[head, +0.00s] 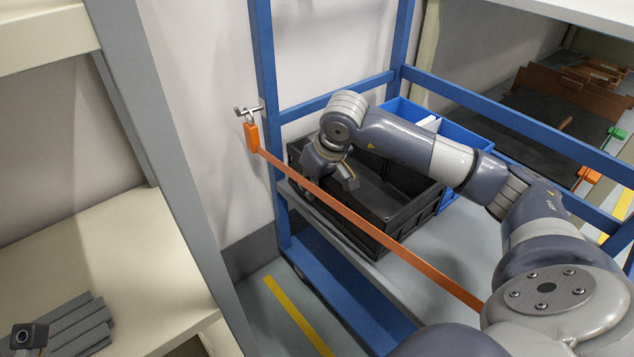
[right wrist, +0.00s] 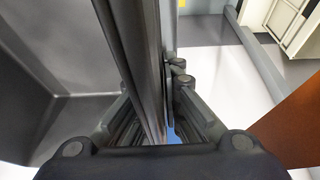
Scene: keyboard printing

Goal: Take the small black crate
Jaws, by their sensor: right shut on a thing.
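The small black crate (head: 408,224) sits on the grey shelf of a blue-framed rack. Its inside looks empty where it shows. My right gripper (head: 332,178) reaches down at the crate's left side. In the right wrist view, the crate's wall (right wrist: 140,60) runs between the fingers of my right gripper (right wrist: 160,112), which is shut on it. The crate's interior lies left of that wall. The wrist hides part of the crate's left rim in the head view. My left gripper is not clearly in view.
An orange strap (head: 372,228) crosses the rack's open side, in front of the crate. A blue bin (head: 462,134) stands behind the crate. Blue rails (head: 500,107) border the rack. A cream shelf (head: 110,262) stands at the left.

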